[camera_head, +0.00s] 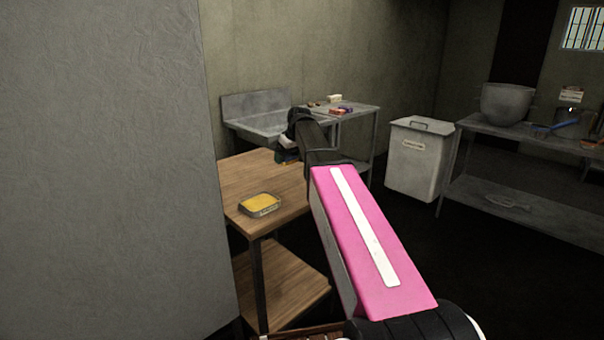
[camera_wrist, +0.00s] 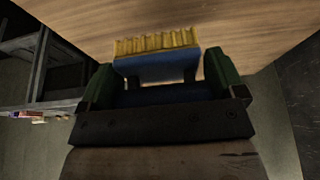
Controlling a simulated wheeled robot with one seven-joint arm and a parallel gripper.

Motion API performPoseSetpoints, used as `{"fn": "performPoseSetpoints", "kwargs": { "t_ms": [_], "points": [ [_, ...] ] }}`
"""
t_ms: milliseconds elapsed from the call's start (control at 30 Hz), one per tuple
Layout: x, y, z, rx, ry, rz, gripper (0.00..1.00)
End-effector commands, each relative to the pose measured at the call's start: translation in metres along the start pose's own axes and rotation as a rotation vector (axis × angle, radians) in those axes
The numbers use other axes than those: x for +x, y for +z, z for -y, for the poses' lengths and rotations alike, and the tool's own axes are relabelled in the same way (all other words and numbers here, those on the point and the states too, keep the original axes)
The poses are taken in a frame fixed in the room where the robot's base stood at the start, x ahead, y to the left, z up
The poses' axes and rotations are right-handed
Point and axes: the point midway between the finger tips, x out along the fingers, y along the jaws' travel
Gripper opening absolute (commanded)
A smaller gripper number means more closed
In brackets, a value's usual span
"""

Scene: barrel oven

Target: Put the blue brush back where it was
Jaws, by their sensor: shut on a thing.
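The blue brush (camera_wrist: 155,68) has a blue body and a row of yellow bristles. In the wrist view it sits between the two green fingers of my gripper (camera_wrist: 162,62), which is shut on it. The bristles point away from the palm, over the wooden top. In the head view my gripper (camera_head: 288,158) is above the far side of the wooden table (camera_head: 240,178). The brush is small and mostly hidden there by my arm. I cannot tell whether it touches the table.
A shallow tin with yellow contents (camera_head: 260,204) stands on the near part of the table. Behind are a metal sink (camera_head: 262,122) and a side table (camera_head: 362,112) with small items. A white bin (camera_head: 418,160) and a bench with a metal pot (camera_head: 507,103) stand right. A grey wall (camera_head: 110,170) fills the left.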

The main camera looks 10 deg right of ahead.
Motion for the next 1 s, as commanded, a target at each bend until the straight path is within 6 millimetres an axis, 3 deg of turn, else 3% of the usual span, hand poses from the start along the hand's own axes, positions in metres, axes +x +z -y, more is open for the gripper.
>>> {"fn": "performPoseSetpoints", "kwargs": {
  "t_ms": [100, 300, 533, 800, 1000],
  "points": [
    [0.008, 0.017, -0.022, 0.003, 0.001, 0.001, 0.67],
    [0.018, 0.035, -0.044, 0.001, 0.0, 0.0, 0.67],
    [0.025, 0.041, -0.049, 0.0, 0.0, 0.0, 0.67],
    [0.055, 0.054, -0.049, 0.001, 0.0, 0.001, 0.67],
    [0.057, 0.054, -0.049, 0.0, 0.001, 0.0, 0.67]
  ]
}}
